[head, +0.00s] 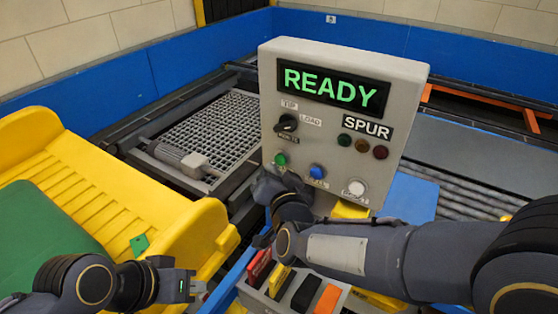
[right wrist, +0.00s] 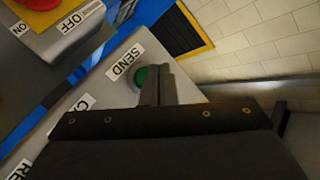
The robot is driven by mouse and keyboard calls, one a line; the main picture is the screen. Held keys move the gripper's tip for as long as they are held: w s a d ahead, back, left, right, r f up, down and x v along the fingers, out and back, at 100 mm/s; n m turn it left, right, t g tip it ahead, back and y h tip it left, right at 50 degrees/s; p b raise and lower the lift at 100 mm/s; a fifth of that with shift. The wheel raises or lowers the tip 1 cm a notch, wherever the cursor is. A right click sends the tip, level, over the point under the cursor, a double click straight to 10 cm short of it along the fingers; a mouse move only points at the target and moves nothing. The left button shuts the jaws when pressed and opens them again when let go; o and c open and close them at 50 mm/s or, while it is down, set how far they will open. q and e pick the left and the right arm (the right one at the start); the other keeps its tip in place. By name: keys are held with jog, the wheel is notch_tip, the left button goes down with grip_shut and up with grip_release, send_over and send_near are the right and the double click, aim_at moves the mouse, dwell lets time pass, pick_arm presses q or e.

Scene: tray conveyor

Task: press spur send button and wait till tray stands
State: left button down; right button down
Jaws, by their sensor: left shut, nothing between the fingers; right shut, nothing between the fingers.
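The grey control box (head: 408,120) stands in the middle of the head view, its display (head: 333,88) reading READY above a SPUR label. The green send button (head: 281,159) is at its lower left; it also shows under the SEND label in the right wrist view (right wrist: 138,80). My right gripper (head: 277,176) is shut and empty, just below the green button in the head view. Its fingers (right wrist: 160,82) overlap the button's edge in the wrist view; I cannot tell whether they touch. My left gripper (head: 196,287) is shut and empty at lower left. I cannot make out a tray.
A blue button (head: 317,171), a white button (head: 356,187) and a selector knob (head: 287,123) sit on the same panel. A yellow container (head: 180,225) with a green surface is at left. A grid-topped conveyor section (head: 212,130) lies behind; rollers (head: 470,200) run at right.

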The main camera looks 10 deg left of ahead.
jog(key=shift+w, duration=0.1)
dwell(0.7)
jog(key=shift+w+d, duration=0.15)
jog(key=shift+w, duration=0.15)
jog(key=shift+w+d+b, duration=0.15)
jog(key=shift+w+b, duration=0.35)
jog(key=shift+b, duration=0.05)
dwell(0.9)
jog(key=shift+s+a, duration=0.3)
jog(key=shift+s, duration=0.6)
